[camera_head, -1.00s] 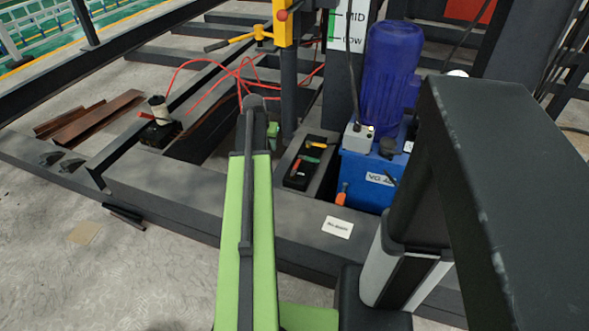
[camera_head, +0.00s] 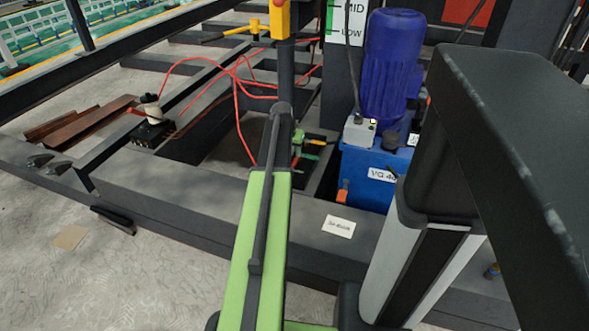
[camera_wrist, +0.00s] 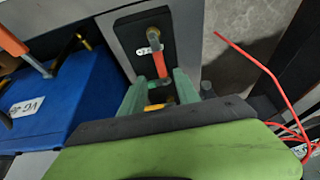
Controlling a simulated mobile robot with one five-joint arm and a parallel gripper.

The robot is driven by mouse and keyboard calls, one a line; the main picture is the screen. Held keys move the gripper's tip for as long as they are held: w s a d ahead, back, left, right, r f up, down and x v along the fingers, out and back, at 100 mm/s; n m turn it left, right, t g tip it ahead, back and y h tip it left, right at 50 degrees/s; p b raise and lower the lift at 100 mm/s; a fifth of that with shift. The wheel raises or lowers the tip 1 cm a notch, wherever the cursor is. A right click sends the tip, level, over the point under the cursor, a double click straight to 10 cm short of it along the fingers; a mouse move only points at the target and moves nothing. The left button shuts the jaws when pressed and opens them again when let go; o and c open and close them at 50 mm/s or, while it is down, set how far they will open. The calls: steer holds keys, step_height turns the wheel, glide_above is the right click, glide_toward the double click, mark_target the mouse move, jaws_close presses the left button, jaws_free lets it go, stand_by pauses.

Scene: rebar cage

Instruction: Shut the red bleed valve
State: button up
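A valve with a red lever (camera_wrist: 160,64) stands on a black plate (camera_wrist: 134,30) in the wrist view. It has an orange-brown end at the top and a small white tag beside it. I take it for the red bleed valve. My gripper (camera_wrist: 160,82) is open, its two green fingers apart on either side of the lever's lower end. I cannot tell whether they touch it. A yellow part shows lower down between the fingers.
A blue tank (camera_head: 362,172) with a blue motor (camera_head: 392,70) stands right of the plate. An orange handle (camera_head: 342,192) is at its front left. Red hoses (camera_head: 238,90) run on the left. Dark beams (camera_head: 165,190) surround the floor opening.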

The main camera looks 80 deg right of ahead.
mark_target(295, 162)
steer(key=b+x, duration=0.5)
steer(key=x, duration=0.2)
steer(key=shift+f, duration=0.2)
steer(key=shift+r, duration=0.1)
jaws_close()
steer(key=shift+a, duration=0.1)
stand_by(0.6)
